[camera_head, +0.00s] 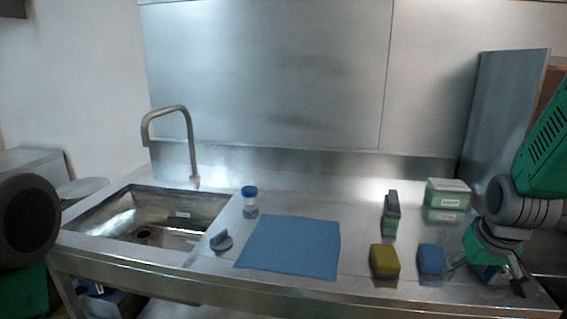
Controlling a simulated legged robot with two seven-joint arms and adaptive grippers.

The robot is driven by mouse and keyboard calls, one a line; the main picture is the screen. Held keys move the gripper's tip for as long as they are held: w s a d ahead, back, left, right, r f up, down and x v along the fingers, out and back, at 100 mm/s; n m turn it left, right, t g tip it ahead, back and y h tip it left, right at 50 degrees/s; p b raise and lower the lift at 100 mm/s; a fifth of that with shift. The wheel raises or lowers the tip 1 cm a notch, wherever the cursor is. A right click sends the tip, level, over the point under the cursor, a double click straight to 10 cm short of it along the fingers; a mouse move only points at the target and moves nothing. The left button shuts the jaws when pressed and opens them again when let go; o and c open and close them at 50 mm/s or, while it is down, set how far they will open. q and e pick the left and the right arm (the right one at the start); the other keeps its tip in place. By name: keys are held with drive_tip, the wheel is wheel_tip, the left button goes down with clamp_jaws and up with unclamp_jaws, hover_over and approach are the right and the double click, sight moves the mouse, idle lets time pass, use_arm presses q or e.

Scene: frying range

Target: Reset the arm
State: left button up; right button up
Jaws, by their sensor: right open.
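My right arm comes in from the right edge. Its gripper (486,276) is open and empty, low over the right front end of the steel counter (320,190). Its left finger is close to a blue block (431,259); I cannot tell whether they touch. My left arm shows only as a dark round joint and a green link at the left edge, and its gripper is out of the picture.
A yellow block (385,261) stands left of the blue one. Behind are a dark upright item (391,211) and a white-green box (448,193). A blue cloth (290,247) lies mid-counter. A blue-capped jar (250,196) and grey knob-like item (221,241) sit near the sink (150,212) and tap (191,140).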

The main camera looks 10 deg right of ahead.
drive_tip(key=s+a+f+n+g, duration=0.1)
drive_tip(key=s+a+f, duration=0.1)
drive_tip(key=s+f, duration=0.35)
drive_tip(key=s+a+f+n+b, duration=0.1)
drive_tip(key=s+a+f, duration=0.1)
drive_tip(key=f, duration=0.6)
drive_tip(key=s+a+f+n+g, duration=0.1)
drive_tip(key=s+a+f, duration=0.1)
drive_tip(key=s+f, duration=0.3)
use_arm(q)
drive_tip(key=shift+f+b, duration=0.35)
drive_tip(key=shift+f, duration=0.5)
use_arm(e)
drive_tip(key=s+a+f+n+g+y, duration=0.1)
drive_tip(key=s+a+f, duration=0.6)
drive_tip(key=s+f, duration=0.3)
drive_tip(key=shift+s, duration=1.05)
use_arm(q)
drive_tip(key=shift+d+r, duration=0.1)
drive_tip(key=shift+d, duration=0.2)
use_arm(e)
drive_tip(key=shift+d+f+y, duration=0.2)
drive_tip(key=shift+d+y, duration=0.05)
drive_tip(key=shift+y, duration=0.05)
drive_tip(key=shift+o, duration=0.5)
drive_tip(key=shift+s, duration=0.1)
